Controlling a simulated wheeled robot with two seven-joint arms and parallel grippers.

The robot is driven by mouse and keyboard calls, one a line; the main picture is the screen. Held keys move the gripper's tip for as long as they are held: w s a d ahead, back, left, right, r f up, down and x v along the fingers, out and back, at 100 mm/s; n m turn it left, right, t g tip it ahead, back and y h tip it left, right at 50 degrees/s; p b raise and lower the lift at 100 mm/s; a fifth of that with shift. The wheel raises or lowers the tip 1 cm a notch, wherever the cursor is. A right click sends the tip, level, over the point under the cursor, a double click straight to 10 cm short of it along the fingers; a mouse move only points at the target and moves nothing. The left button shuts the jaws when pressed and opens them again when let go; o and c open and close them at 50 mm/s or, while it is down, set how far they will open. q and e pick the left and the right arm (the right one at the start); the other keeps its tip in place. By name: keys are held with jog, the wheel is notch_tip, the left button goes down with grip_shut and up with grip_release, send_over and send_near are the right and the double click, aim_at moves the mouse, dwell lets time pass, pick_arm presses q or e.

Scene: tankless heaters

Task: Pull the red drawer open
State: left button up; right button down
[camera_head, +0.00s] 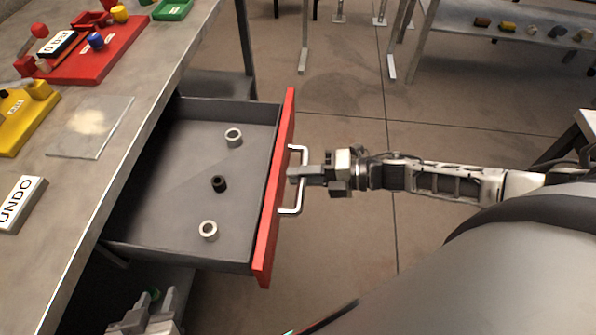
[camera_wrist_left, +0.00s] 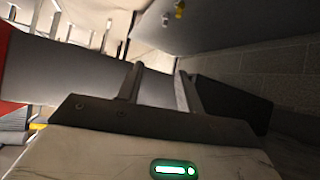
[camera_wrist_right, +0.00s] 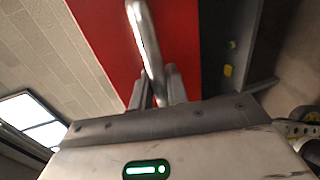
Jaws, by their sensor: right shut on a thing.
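The red drawer (camera_head: 274,200) stands well out from under the workbench, showing its grey inside. Its silver bar handle (camera_head: 301,180) is on the red front. My right gripper (camera_head: 298,175) is shut on the handle near its middle. In the right wrist view the handle (camera_wrist_right: 147,45) passes between the fingers (camera_wrist_right: 160,90) in front of the red face. My left gripper (camera_head: 148,310) is low at the bottom left, below the drawer and near the bench. In the left wrist view its fingers (camera_wrist_left: 160,88) are apart with nothing between them.
Two pale rings (camera_head: 234,137) (camera_head: 209,230) and a small black cylinder (camera_head: 219,184) lie in the drawer. The workbench (camera_head: 75,205) holds red, yellow and green trays and an UNDO block (camera_head: 20,203). Open floor lies right of the drawer, around my right arm.

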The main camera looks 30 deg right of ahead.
jog(key=shift+s+d, duration=0.2)
jog(key=shift+d, duration=0.1)
jog(key=c, duration=1.4)
grip_release()
jog(key=shift+s+d, duration=0.1)
jog(key=v, duration=1.5)
jog(key=shift+s+d+r, duration=0.15)
jog(key=shift+s+d, duration=0.1)
jog(key=shift+d, duration=0.05)
